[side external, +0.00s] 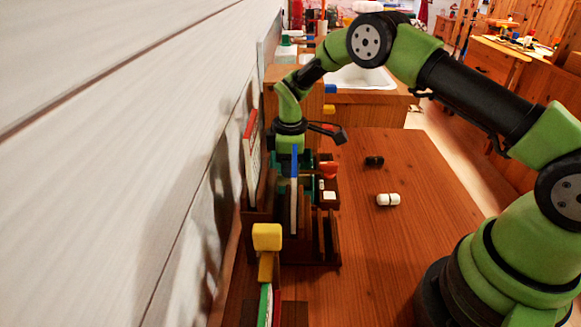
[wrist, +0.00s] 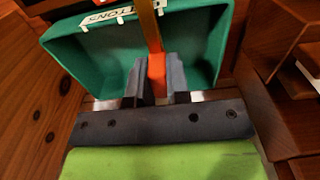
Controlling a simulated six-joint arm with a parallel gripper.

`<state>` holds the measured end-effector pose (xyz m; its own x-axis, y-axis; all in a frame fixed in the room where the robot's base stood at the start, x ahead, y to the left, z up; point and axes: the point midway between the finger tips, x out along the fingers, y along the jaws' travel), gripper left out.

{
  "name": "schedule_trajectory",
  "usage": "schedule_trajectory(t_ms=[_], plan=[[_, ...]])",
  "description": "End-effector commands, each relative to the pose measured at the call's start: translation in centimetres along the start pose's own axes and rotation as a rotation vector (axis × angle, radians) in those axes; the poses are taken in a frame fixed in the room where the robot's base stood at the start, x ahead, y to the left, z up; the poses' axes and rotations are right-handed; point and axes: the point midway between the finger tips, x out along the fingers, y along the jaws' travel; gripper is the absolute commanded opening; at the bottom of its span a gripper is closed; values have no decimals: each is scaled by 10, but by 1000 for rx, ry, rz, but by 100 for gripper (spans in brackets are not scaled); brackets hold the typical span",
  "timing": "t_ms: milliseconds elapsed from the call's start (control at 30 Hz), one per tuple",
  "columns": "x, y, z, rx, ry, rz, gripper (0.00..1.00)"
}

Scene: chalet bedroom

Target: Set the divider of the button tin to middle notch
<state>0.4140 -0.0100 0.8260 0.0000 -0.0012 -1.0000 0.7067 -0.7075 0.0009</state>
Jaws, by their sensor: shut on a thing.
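The button tin (wrist: 100,52) is a green open box with a white label (wrist: 107,16) whose visible letters read "TTONS", upside down. A divider (wrist: 150,28), a thin yellow-brown strip with an orange grip (wrist: 157,67), stands inside it near the middle of the wrist view. My gripper (wrist: 157,85) is shut on the orange grip, one dark finger on each side. In the side view my gripper (side external: 290,150) points down over the organiser, and the tin is mostly hidden. The notches cannot be made out.
A dark wooden organiser (side external: 320,245) stands along the wall, with a framed card (side external: 251,155) on the left and a yellow block (side external: 267,237) in front. A white capsule-like thing (side external: 388,200) and a small dark piece (side external: 374,161) lie on the otherwise clear desk (side external: 400,250).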

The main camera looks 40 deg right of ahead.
Motion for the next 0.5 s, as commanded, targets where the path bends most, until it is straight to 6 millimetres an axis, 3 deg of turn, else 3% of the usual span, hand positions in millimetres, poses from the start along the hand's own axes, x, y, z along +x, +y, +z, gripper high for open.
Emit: schedule_trajectory(t_ms=[200,500], plan=[[0,18,0,0,2,1,0],[0,20,1,-1,0,-1,0]])
